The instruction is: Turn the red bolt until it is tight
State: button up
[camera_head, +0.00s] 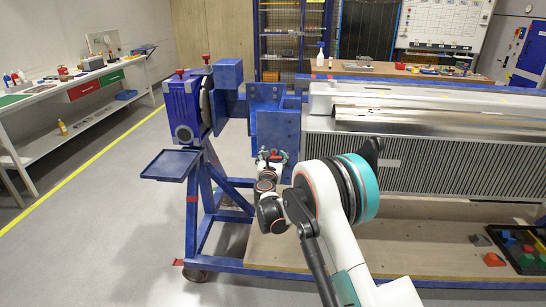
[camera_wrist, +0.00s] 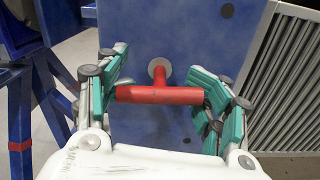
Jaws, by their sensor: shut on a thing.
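The red bolt (camera_wrist: 160,95) has a T-shaped handle and lies level across the wrist view. Its stem runs to a grey round boss (camera_wrist: 157,67) on the blue plate (camera_wrist: 190,30). My gripper (camera_wrist: 168,96) has its green-padded fingers at the two ends of the red crossbar, one on each side, and is shut on it. In the head view my gripper (camera_head: 272,160) is in front of the blue bracket (camera_head: 278,130), and only a little of the red shows between the fingers.
A blue jig frame (camera_head: 193,215) on wheels carries a small blue tray (camera_head: 171,164) at the left. A large ribbed unit (camera_head: 440,165) stands close on the right. A bin of coloured parts (camera_head: 520,247) lies at the lower right. The floor at the left is clear.

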jog(key=o, duration=1)
jog(key=shift+o, duration=0.2)
jog(key=s, duration=1.2)
jog(key=shift+a, duration=0.2)
